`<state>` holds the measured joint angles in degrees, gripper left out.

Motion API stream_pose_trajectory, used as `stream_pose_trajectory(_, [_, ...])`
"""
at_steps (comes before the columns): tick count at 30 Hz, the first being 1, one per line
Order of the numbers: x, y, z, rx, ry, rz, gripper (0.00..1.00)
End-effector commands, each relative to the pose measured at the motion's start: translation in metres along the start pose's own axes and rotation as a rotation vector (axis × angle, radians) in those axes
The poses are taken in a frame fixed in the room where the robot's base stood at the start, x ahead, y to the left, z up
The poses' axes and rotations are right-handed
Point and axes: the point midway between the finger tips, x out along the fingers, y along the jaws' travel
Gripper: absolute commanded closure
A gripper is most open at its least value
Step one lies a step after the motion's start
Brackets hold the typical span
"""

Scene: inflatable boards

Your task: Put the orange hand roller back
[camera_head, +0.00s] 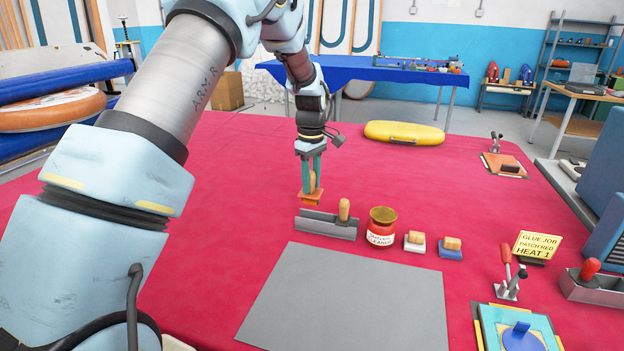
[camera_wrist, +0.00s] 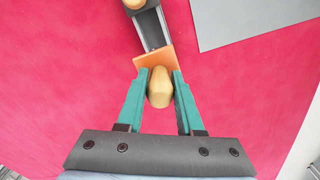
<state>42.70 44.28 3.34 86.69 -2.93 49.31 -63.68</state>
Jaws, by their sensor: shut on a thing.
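The orange hand roller (camera_head: 313,199) has an orange lower part and a pale wooden handle, which also shows in the wrist view (camera_wrist: 160,90). My gripper (camera_head: 311,178) points down and is shut on the handle, one green finger on each side in the wrist view (camera_wrist: 159,92). A narrow grey holder (camera_head: 322,224) stands on the red mat, with another wooden-handled tool (camera_head: 344,210) at its right end. The orange part overlaps the near end of the holder in the wrist view (camera_wrist: 152,33). I cannot tell whether they touch.
Right of the holder stand a red-labelled jar (camera_head: 382,227) and two small wooden-topped blocks (camera_head: 415,242) (camera_head: 451,248). A grey sheet (camera_head: 345,300) lies in front on the red mat (camera_head: 225,215). A yellow pouch (camera_head: 404,133) lies behind. The mat left of the holder is clear.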

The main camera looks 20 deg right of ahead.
Motion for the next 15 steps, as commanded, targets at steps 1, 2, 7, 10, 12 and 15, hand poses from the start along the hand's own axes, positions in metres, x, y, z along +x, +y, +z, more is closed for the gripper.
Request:
stream_pose_trajectory(1, [0.006, 0.000, 0.000, 0.000, 0.000, 0.000, 1.00])
stream_pose_trajectory(2, [0.009, 0.000, 0.000, 0.000, 0.000, 0.000, 1.00])
stream_pose_trajectory(7, [0.025, 0.000, 0.000, 0.000, 0.000, 0.000, 1.00])
stream_pose_trajectory(10, [0.035, 0.000, 0.000, 0.000, 0.000, 0.000, 1.00])
stream_pose_trajectory(12, [0.041, 0.000, 0.000, 0.000, 0.000, 0.000, 1.00])
stream_pose_trajectory(15, [0.049, 0.000, 0.000, 0.000, 0.000, 0.000, 1.00])
